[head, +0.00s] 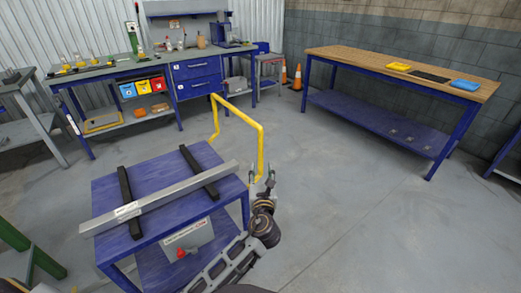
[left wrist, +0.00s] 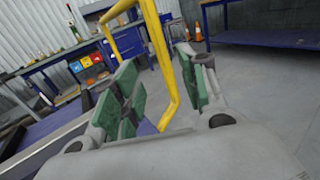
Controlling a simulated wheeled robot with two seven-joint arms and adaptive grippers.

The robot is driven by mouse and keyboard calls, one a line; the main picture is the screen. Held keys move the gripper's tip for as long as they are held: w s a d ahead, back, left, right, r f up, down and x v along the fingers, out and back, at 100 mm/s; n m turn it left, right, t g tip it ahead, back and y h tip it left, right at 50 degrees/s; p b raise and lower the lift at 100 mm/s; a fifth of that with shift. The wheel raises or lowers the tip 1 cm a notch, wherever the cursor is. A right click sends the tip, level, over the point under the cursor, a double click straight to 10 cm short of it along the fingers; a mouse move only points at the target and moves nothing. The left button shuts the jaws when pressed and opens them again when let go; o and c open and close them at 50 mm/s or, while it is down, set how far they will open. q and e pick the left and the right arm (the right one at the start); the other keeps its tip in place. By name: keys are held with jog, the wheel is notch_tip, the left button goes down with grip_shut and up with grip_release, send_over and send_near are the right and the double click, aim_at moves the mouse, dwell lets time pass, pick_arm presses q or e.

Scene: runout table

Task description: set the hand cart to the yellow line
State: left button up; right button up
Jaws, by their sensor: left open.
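The hand cart (head: 160,181) is a blue two-level cart with a yellow tube handle (head: 261,135) at its far right end. A long grey metal bar lies across two black strips on its top. My left gripper (head: 263,180) is open beside the lower right upright of the handle. In the left wrist view the handle's upright (left wrist: 163,60) shows between the two green-padded fingers of the gripper (left wrist: 160,88), and I see no finger closed on it. No yellow line shows on the floor in these views. My right gripper is not in view.
A blue workbench (head: 190,80) with drawers and bins stands at the back. A wood-topped table (head: 350,62) stands at the right by the block wall, with orange cones (head: 297,78) beside it. The grey floor (head: 340,190) between cart and table is clear.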

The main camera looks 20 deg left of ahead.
aim_at(260, 151)
pick_arm(q)
jog(key=shift+w, duration=0.15)
jog(key=b+x, duration=0.1)
jog(key=x, duration=1)
jog(key=shift+w+a, duration=0.1)
jog(key=shift+w+a+f+b, duration=0.1)
jog(key=shift+w+a+b, duration=0.1)
jog(key=shift+w+b, duration=0.3)
jog(key=shift+w+a, duration=0.15)
jog(key=shift+w, duration=0.4)
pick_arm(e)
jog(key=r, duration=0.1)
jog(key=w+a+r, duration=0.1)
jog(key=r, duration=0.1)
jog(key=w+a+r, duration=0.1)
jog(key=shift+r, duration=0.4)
pick_arm(q)
grip_shut()
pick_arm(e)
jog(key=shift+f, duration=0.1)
